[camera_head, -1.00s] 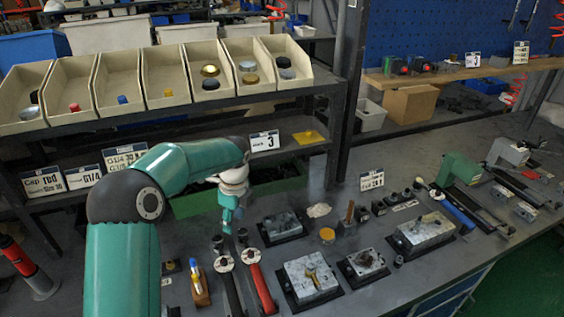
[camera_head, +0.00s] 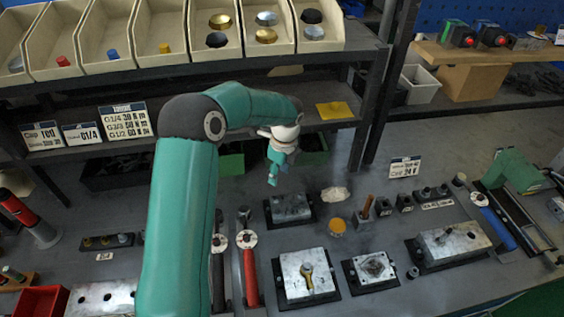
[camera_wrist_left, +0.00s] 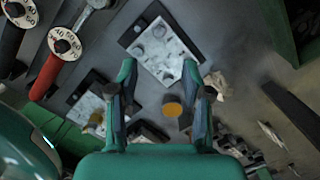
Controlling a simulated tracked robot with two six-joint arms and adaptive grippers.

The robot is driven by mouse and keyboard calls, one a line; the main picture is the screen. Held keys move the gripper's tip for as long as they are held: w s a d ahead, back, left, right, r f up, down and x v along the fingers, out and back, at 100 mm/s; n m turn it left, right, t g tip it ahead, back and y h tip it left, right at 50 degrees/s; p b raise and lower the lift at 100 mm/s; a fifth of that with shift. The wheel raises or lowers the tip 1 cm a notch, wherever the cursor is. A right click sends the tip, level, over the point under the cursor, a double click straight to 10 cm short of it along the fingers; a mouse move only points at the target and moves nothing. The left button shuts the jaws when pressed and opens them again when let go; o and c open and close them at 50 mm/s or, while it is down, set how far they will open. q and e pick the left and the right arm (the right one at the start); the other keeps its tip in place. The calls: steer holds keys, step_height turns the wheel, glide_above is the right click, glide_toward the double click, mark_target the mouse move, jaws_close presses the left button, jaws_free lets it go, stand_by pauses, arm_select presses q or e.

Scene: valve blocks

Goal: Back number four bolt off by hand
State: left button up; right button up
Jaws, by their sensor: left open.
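My left gripper (camera_head: 273,178) hangs over the bench just behind and left of a grey metal block on a black base (camera_head: 290,208). In the left wrist view my left gripper (camera_wrist_left: 159,68) is open, with nothing between its green fingers. Beyond its tips the same block (camera_wrist_left: 165,48) shows several round bolt heads on top. The tips look apart from the block; their height above it is hard to judge. I cannot read which bolt is number four. My right gripper is in neither view.
A block with a brass fitting (camera_head: 309,275) sits in front. An amber round pot (camera_head: 336,226) and a pale cloth (camera_head: 335,194) lie to the right. A shelf of bins (camera_head: 160,40) stands behind.

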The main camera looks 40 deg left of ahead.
mark_target(275, 198)
arm_select(q)
steer(key=f+b, duration=0.2)
steer(key=f, duration=0.1)
steer(key=a+f+b, duration=0.1)
steer(key=f+b, duration=0.1)
steer(key=f, duration=0.2)
steer(key=f+b, duration=0.2)
steer(key=f, duration=0.2)
steer(key=shift+s+a+f, duration=0.1)
steer(key=shift+a+f, duration=0.1)
steer(key=shift+f, duration=0.05)
jaws_close()
steer(key=n, duration=0.6)
steer(key=shift+g, duration=0.3)
steer(key=n, duration=0.5)
steer(key=shift+a+h, duration=0.1)
steer(key=shift+h, duration=0.3)
steer(key=n, duration=0.5)
steer(key=shift+g+h, duration=0.3)
steer(key=n, duration=0.5)
steer(key=shift+r+n+h, duration=0.1)
steer(key=shift+n+h, duration=0.2)
steer(key=shift+n, duration=0.1)
